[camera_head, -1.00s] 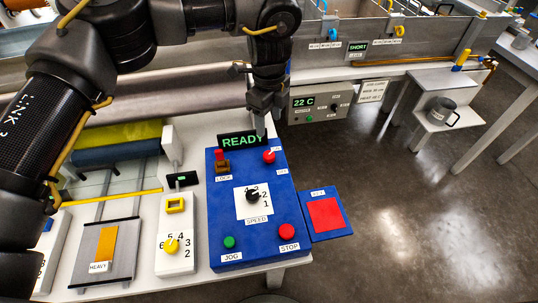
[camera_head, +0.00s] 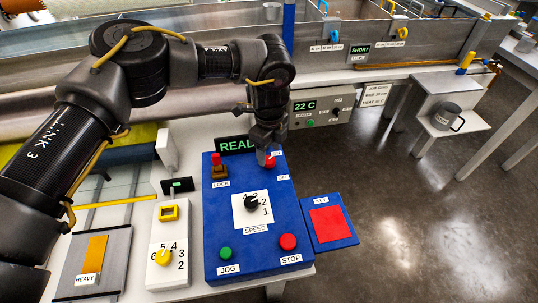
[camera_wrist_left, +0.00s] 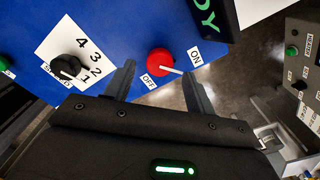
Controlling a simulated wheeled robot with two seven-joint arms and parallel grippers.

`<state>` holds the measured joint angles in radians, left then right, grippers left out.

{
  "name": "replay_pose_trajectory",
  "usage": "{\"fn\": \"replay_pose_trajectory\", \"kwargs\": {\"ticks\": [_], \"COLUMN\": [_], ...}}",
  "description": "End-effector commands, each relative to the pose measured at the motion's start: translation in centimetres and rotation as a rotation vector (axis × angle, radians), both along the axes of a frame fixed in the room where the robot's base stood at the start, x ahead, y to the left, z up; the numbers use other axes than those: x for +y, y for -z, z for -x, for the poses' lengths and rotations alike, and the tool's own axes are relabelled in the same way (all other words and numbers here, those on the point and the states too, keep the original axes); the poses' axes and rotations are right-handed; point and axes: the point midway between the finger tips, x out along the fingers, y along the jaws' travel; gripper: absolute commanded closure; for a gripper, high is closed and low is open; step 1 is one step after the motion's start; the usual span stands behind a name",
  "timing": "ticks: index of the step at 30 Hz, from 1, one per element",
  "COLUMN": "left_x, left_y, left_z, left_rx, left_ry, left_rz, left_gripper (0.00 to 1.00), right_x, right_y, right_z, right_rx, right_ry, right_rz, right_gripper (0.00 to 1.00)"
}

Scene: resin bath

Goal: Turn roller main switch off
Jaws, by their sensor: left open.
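The roller main switch (camera_head: 270,162) is a red round knob at the upper right of the blue control panel (camera_head: 220,257). In the left wrist view the red knob (camera_wrist_left: 159,62) has a pale lever pointing toward the ON label (camera_wrist_left: 195,56); the OFF label (camera_wrist_left: 149,82) is beside it. My left gripper (camera_head: 264,158) is over the knob in the head view and partly hides it. In the wrist view its open fingers (camera_wrist_left: 162,85) stand either side of the lever, with nothing clearly gripped. My right gripper is out of view.
The panel also carries a red LOCK switch (camera_head: 219,172), a black SPEED dial (camera_head: 251,202), a green JOG button (camera_head: 226,253) and a red STOP button (camera_head: 288,242). The display (camera_head: 236,145) is partly hidden. A red pad (camera_head: 326,224) sits at right.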

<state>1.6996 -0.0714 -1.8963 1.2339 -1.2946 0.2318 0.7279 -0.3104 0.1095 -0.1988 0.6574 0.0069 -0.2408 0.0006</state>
Motion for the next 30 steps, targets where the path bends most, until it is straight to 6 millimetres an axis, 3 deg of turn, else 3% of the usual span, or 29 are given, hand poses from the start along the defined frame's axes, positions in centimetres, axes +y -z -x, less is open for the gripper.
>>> {"fn": "replay_pose_trajectory", "kwargs": {"ticks": [7, 18, 28, 30], "left_x": [0.0, 0.0, 0.0, 0.0], "left_y": [2.8, 3.3, 3.2, 3.2], "left_z": [0.0, 0.0, 0.0, 0.0], "left_rx": [0.001, -0.001, -0.001, -0.001], "left_ry": [0.0, 0.0, 0.0, 0.001], "left_rz": [-0.001, 0.0, 0.0, 0.0], "left_gripper": [0.45, 0.46, 0.89, 0.9], "right_x": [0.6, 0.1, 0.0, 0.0], "right_y": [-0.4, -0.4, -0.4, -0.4], "right_z": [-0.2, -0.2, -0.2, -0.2], "right_rx": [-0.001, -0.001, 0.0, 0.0], "right_ry": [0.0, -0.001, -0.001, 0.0], "right_rz": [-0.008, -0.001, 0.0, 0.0], "right_gripper": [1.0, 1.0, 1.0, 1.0]}}
